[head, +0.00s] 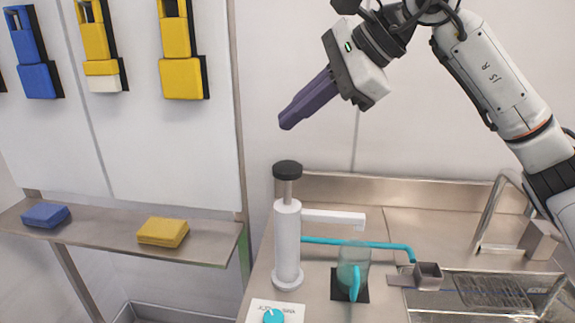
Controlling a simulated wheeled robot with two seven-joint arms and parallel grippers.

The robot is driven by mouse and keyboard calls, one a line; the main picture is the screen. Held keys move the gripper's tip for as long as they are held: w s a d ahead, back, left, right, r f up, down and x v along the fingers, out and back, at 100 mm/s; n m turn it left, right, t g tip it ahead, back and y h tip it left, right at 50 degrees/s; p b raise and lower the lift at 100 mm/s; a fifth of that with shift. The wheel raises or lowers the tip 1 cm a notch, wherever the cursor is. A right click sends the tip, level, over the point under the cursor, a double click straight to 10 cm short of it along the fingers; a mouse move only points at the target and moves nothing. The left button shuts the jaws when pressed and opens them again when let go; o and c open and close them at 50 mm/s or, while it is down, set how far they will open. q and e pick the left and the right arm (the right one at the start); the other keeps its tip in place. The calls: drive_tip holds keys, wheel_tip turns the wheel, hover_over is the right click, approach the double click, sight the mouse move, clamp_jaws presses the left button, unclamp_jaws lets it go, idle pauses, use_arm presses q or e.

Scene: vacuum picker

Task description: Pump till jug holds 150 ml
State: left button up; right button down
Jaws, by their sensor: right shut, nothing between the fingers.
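A white pump (287,245) with a black top knob (287,169) stands upright on the steel counter. The grey stem shows between knob and body. Its white spout (335,217) points right. A see-through teal jug (353,265) with a bright teal handle stands on a black pad (337,286), below and near the spout's end. Its liquid level cannot be read. My right gripper (287,122) is shut and empty, its purple fingers pointing down-left above the pump knob and apart from it. My left gripper is out of view.
A teal pipe (350,242) runs behind the jug to a small metal box (428,275). A white panel with a teal dial (273,317) is in front of the pump. A sink (490,291) and tap (497,205) are at right. A shelf (100,238) with blue and yellow blocks is at left.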

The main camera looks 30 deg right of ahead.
idle(0.9)
wheel_tip(320, 180, up, 4)
drive_tip(key=n+b, duration=0.1)
drive_tip(key=n, duration=1.5)
drive_tip(key=shift+s+a+n+h, duration=0.1)
drive_tip(key=shift+n+h, duration=0.3)
drive_tip(key=b, duration=0.8)
hover_over(294, 168)
wheel_tip(294, 168, down, 7)
drive_tip(key=shift+f, duration=0.15)
drive_tip(key=shift+f+b, duration=0.4)
drive_tip(key=shift+f, duration=0.45)
